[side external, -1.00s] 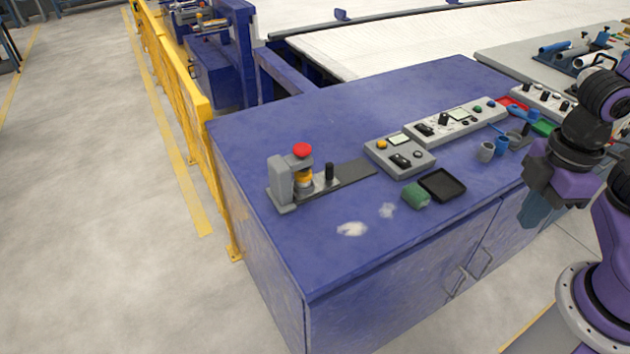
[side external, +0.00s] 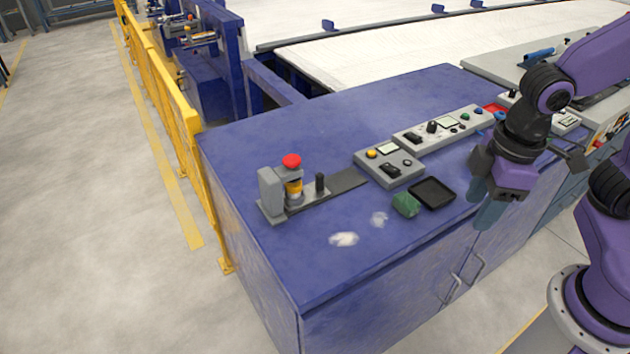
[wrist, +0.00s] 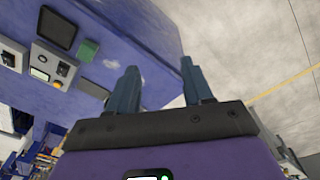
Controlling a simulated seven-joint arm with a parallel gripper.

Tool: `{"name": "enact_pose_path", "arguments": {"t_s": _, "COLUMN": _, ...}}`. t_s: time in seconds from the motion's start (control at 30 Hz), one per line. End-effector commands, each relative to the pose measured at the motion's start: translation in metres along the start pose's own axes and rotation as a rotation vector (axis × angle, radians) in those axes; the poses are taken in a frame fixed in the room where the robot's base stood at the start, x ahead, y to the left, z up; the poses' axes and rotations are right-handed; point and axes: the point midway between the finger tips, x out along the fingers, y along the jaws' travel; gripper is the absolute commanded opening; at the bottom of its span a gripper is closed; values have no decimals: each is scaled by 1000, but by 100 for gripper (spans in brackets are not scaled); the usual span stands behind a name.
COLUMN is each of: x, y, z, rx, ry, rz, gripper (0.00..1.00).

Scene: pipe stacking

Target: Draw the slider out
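The slider unit sits on the left part of the blue bench top. It has a grey upright block (side external: 270,193), a red-topped stack with a yellow band (side external: 293,180) and a small carriage with a black upright knob (side external: 320,183). A dark flat rail (side external: 347,181) runs from it to the right. The carriage stands close beside the stack at the rail's left end. My gripper (side external: 483,206) is well to the right of the slider, over the bench's front edge, fingers down. In the wrist view its two fingers (wrist: 158,72) are apart with nothing between them.
A grey control box (side external: 390,165) and a longer panel (side external: 440,127) stand behind. A black tray (side external: 433,193) and a green lump (side external: 406,204) lie between my gripper and the slider. White patches (side external: 344,239) mark the front. A yellow rail (side external: 190,130) runs beyond the left edge.

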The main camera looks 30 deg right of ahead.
Motion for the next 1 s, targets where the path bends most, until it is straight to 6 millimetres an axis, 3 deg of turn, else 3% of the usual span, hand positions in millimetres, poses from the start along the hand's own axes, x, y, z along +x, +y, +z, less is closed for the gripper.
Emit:
{"name": "enact_pose_path", "arguments": {"t_s": 0.03, "x": 2, "y": 10, "z": -25, "rx": 78, "ry": 10, "rz": 19, "gripper": 51}}
{"name": "enact_pose_path", "arguments": {"t_s": 0.2, "x": 14, "y": 56, "z": -105, "rx": 363, "ry": 70, "rz": 85, "gripper": 51}}
{"name": "enact_pose_path", "arguments": {"t_s": 0.4, "x": 41, "y": 125, "z": -184, "rx": 685, "ry": 150, "rz": 152, "gripper": 51}}
{"name": "enact_pose_path", "arguments": {"t_s": 0.5, "x": 56, "y": 161, "z": -213, "rx": 829, "ry": 190, "rz": 178, "gripper": 51}}
{"name": "enact_pose_path", "arguments": {"t_s": 0.7, "x": 80, "y": 212, "z": -244, "rx": 1020, "ry": 251, "rz": 208, "gripper": 51}}
{"name": "enact_pose_path", "arguments": {"t_s": 1.0, "x": 99, "y": 229, "z": -252, "rx": 1072, "ry": 267, "rz": 216, "gripper": 51}}
